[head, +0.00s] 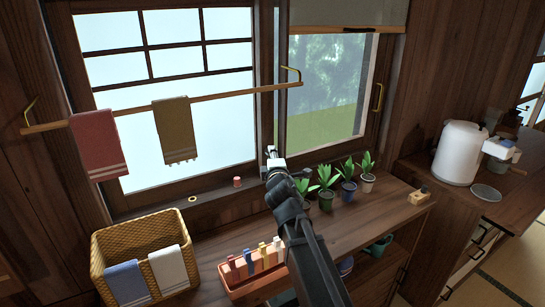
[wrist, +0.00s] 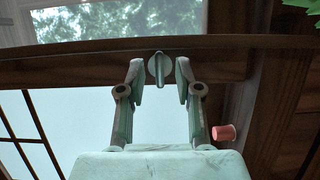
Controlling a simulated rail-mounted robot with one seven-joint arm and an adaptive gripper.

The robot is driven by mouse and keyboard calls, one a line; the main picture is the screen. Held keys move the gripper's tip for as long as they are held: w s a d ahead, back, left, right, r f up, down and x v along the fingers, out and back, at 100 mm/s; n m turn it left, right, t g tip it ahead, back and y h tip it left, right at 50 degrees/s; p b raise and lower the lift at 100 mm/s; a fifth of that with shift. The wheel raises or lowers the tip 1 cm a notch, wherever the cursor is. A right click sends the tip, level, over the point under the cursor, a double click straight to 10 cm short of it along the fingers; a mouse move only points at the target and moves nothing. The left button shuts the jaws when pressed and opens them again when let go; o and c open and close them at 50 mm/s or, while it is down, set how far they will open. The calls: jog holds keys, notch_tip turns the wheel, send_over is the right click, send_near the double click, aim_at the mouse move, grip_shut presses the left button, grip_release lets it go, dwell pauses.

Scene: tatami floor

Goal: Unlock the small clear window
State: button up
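The small clear window (head: 322,85), with trees behind its glass, is right of the large frosted window; its glass also shows at the top of the wrist view (wrist: 120,22). In the wrist view a round metal latch with a narrow lever (wrist: 155,67) sits on the wooden window frame. My gripper (wrist: 159,78) is open, one finger on each side of the latch, with a visible gap on both sides. In the head view my gripper (head: 271,153) is at the foot of the post between the windows, and the latch cannot be made out there.
A rod with a red towel (head: 100,146) and a brown towel (head: 175,130) hangs before the frosted window (head: 105,35). A pink cylinder (head: 237,182) is on the sill. Potted plants (head: 348,187) stand right of my arm. A wicker basket (head: 112,236) and peg tray (head: 238,290) are lower left.

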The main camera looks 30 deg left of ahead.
grip_shut()
jog(key=shift+r+p, duration=0.2)
jog(key=shift+p, duration=0.55)
jog(key=m+p, duration=0.1)
jog(key=p, duration=0.2)
jog(key=m+g+p, duration=0.1)
jog(key=m+p, duration=0.1)
jog(key=p, duration=0.2)
jog(key=m+g+p, duration=0.1)
jog(key=p, duration=0.3)
jog(key=shift+w+r+m+h, duration=0.1)
jog(key=shift+r+m+h, duration=0.15)
jog(key=shift+m+h, duration=0.15)
jog(key=shift+f+p, duration=0.2)
jog(key=shift+p, duration=0.5)
